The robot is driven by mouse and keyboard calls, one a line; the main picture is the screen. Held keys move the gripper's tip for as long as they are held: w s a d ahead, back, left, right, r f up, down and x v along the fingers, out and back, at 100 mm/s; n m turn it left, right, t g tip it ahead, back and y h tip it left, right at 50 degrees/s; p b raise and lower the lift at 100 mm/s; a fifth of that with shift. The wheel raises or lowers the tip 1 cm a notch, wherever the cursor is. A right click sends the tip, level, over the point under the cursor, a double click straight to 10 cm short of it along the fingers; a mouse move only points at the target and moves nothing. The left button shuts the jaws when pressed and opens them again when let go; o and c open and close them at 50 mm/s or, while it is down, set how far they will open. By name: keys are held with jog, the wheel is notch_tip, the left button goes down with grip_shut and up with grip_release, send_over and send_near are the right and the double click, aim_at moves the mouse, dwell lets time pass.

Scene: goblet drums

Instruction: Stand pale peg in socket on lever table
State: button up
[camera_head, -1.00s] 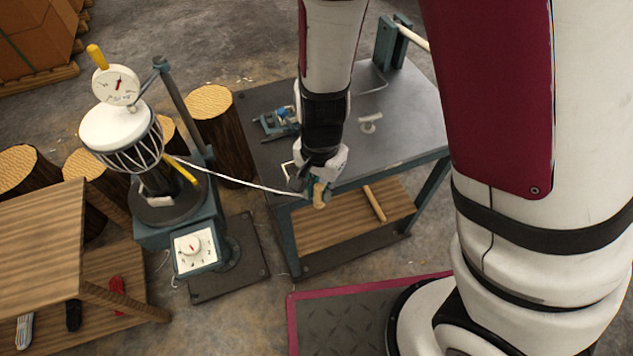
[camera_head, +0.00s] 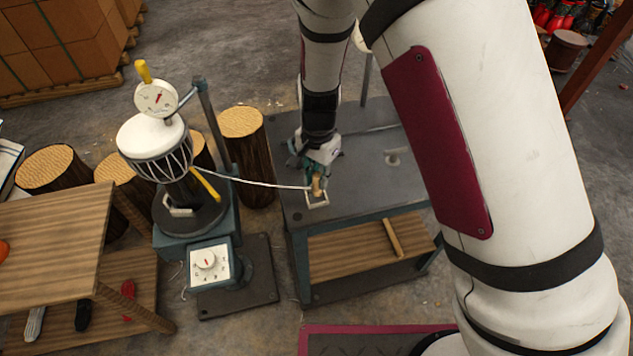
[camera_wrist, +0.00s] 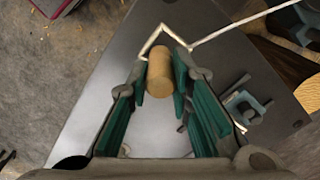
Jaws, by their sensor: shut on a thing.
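My gripper (camera_head: 316,170) is over the front left part of the grey lever table (camera_head: 360,205). It is shut on the pale peg (camera_head: 317,186), a short wooden cylinder. In the wrist view the peg (camera_wrist: 159,75) sits between the teal finger pads. A white angular loop (camera_head: 317,203) shows just beside the peg, near the table's front edge; I cannot tell whether they touch. A small pale ring-like fitting (camera_head: 392,158) is on the tabletop to the right, possibly the socket.
A white cord (camera_head: 250,182) runs from the drum stand to the loop. The drum (camera_head: 153,137) stands at left under a dial gauge (camera_head: 156,98). A wooden rod (camera_head: 391,237) lies on the lower shelf. A teal clamp-like item (camera_wrist: 247,103) shows in the wrist view.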

aim_at(316, 183)
jog(key=shift+w+a, duration=0.1)
jog(key=shift+w, duration=0.2)
jog(key=shift+w+f, duration=0.15)
jog(key=shift+f, duration=1.65)
jog(key=shift+f, duration=0.15)
jog(key=o, duration=0.9)
jog(key=shift+o, duration=0.2)
notch_tip(316, 183, up, 12)
jog(key=shift+r, duration=0.2)
jog(key=shift+r, duration=0.1)
